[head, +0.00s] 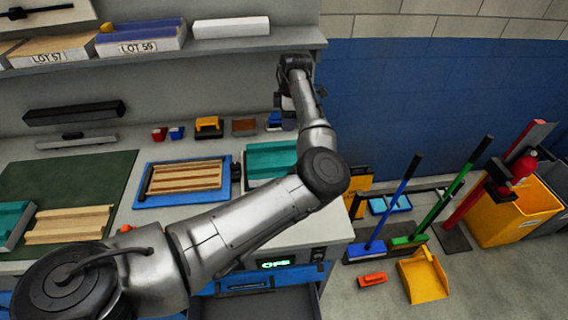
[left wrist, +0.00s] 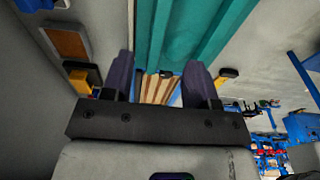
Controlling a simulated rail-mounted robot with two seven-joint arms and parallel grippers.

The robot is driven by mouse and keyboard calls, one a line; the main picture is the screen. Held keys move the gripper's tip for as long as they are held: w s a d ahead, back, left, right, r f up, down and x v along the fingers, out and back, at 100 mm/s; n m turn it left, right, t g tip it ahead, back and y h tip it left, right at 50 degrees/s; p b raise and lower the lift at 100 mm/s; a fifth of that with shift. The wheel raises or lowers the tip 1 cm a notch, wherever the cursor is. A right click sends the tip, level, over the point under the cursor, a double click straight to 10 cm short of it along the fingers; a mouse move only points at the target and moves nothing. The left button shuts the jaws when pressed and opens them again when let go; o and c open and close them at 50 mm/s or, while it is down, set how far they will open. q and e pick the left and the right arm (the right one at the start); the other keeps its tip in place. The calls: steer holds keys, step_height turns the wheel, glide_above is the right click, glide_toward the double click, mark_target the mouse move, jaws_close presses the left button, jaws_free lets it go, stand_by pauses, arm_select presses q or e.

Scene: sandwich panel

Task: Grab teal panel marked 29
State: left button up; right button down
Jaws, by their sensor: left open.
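A teal ribbed panel (head: 268,160) lies on a pale tray at the right end of the bench, its right part hidden by my left arm. It also shows large in the left wrist view (left wrist: 185,35), just beyond the fingertips. A second teal piece (head: 12,222) lies at the far left of the bench. I cannot read a 29 on either. My left gripper (left wrist: 160,78) is open and empty, its fingers apart from the panel as far as I can tell. In the head view the gripper is small, near the back wall, and partly hidden. My right gripper is not in view.
A blue tray (head: 142,200) with a striped wooden panel (head: 186,176) sits left of the teal panel. Small boxes, including a yellow one (head: 208,127), line the bench's back. A shelf (head: 250,42) overhangs behind. Brooms and a yellow bin (head: 515,215) stand at right.

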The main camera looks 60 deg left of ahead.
mark_target(282, 144)
arm_select(q)
steer(key=shift+s+a+f, duration=0.1)
steer(key=shift+s+f, duration=0.1)
steer(key=shift+f, duration=1.7)
steer(key=shift+s+a+f+b, duration=0.15)
steer(key=shift+f+b, duration=0.15)
steer(key=shift+f, duration=0.55)
steer(key=shift+s+d+f+b, duration=0.15)
steer(key=shift+f+b, duration=0.2)
steer(key=shift+f, duration=0.55)
steer(key=shift+s+a+f+b, duration=0.15)
steer(key=shift+f+b, duration=0.15)
steer(key=shift+f, duration=0.55)
steer(key=shift+c, duration=1.3)
jaws_close()
